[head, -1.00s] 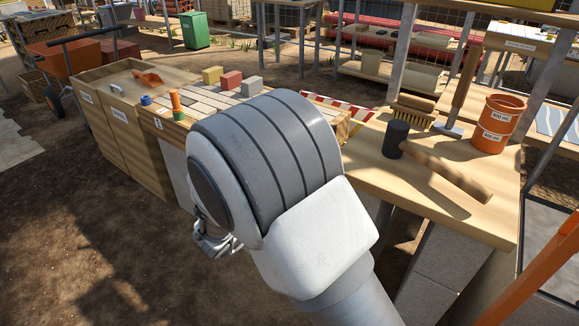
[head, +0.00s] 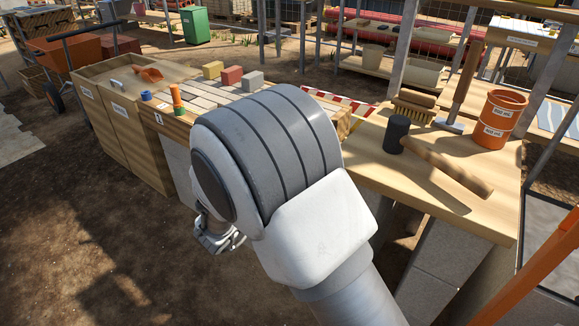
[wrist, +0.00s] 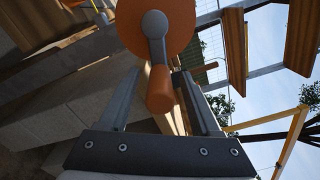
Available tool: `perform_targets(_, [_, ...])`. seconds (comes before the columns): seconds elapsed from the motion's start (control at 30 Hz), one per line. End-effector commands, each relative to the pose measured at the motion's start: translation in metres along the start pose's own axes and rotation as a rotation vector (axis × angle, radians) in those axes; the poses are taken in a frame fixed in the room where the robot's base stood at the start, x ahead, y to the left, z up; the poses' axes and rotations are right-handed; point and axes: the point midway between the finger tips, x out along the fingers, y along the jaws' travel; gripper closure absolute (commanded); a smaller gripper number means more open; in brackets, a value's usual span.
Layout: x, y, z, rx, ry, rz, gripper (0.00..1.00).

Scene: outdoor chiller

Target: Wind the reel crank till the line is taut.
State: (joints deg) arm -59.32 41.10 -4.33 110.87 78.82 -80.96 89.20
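In the wrist view, the orange reel (wrist: 178,22) fills the top centre. Its grey crank arm (wrist: 156,38) hangs down from the hub to an orange crank handle (wrist: 160,90). My gripper (wrist: 159,72) is open, with one finger on each side of the handle. Narrow gaps show between the handle and both fingers. I see no line, so I cannot tell how tight it is. In the head view, part of my gripper (head: 220,236) shows below my large grey wrist joint; the fingertips and the reel are hidden there.
A wooden bench holds paving blocks (head: 215,93) and an orange-and-green item (head: 178,98). On the right bench lie a mallet (head: 397,135), a brush (head: 414,104) and an orange bucket (head: 500,118). Wooden bins (head: 125,130) stand left. The ground at lower left is clear.

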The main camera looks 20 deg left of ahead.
Motion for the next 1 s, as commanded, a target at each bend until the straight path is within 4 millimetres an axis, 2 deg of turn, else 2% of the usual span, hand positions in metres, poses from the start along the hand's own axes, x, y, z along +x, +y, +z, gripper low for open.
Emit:
perform_targets(0.23, [-0.002, 0.000, 0.000, 0.000, 0.000, 0.000, 0.36])
perform_targets(0.37, [-0.015, -0.001, 0.001, 0.000, -0.001, 0.003, 0.36])
perform_targets(0.47, [-0.034, -0.002, 0.002, -0.001, -0.003, 0.003, 0.36])
perform_targets(0.8, [-0.118, -0.002, 0.001, -0.002, -0.003, 0.003, 0.36])
perform_targets(1.0, [-0.156, -0.001, 0.001, -0.001, -0.002, 0.002, 0.36])
